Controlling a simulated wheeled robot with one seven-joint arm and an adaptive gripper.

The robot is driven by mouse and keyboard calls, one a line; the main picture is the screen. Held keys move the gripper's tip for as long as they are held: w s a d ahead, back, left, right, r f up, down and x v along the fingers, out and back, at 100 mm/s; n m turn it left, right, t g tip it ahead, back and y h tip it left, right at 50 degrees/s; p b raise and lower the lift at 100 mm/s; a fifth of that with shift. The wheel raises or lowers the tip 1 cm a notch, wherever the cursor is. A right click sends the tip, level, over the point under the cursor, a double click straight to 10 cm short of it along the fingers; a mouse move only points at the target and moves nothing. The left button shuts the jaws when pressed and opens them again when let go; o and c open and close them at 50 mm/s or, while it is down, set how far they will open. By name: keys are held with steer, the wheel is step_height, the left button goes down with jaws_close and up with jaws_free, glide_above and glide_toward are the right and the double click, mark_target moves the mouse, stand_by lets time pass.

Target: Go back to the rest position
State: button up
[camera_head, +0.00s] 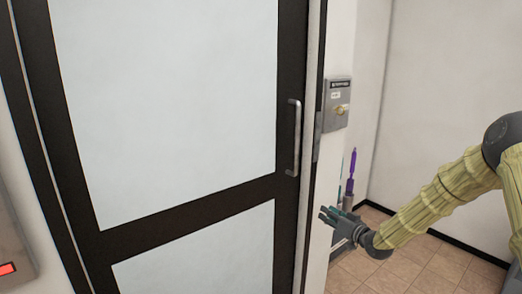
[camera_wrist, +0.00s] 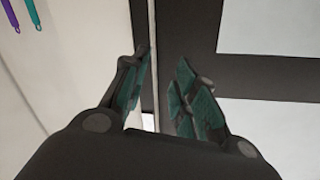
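My gripper (camera_head: 332,218) is at the right of the head view, low beside the door frame and below the door handle. In the wrist view its dark fingers with teal pads (camera_wrist: 160,88) stand apart with an empty gap between them. My arm reaches in from the right edge in a yellowish sleeve. The fingers look close to the door frame; I cannot tell whether they touch it.
A dark-framed door (camera_head: 200,195) with pale panels fills the left and middle, with a metal handle (camera_head: 294,138). A grey wall box with a knob (camera_head: 338,104) is right of it. Purple and teal long-handled tools (camera_head: 350,170) stand behind my gripper. Tiled floor (camera_head: 420,265) shows at lower right.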

steer(key=s+a+f+m+g+h+p, duration=0.1)
steer(key=s+a+f+g+h+p, duration=0.2)
steer(key=s+f, duration=1.05)
steer(key=s+a+f+m+g+h, duration=0.1)
steer(key=s+a+f+g, duration=0.3)
steer(key=s+f, duration=0.95)
steer(key=s+d+g+h+p, duration=0.1)
steer(key=s+g, duration=0.3)
steer(key=s, duration=1.4)
steer(key=s+d+f+g+h+p, duration=0.1)
steer(key=s+d+g+h, duration=0.2)
steer(key=s, duration=1.4)
steer(key=shift+s+d+f+g+p, duration=0.15)
steer(key=shift+s+g+p, duration=0.25)
steer(key=shift+g, duration=0.1)
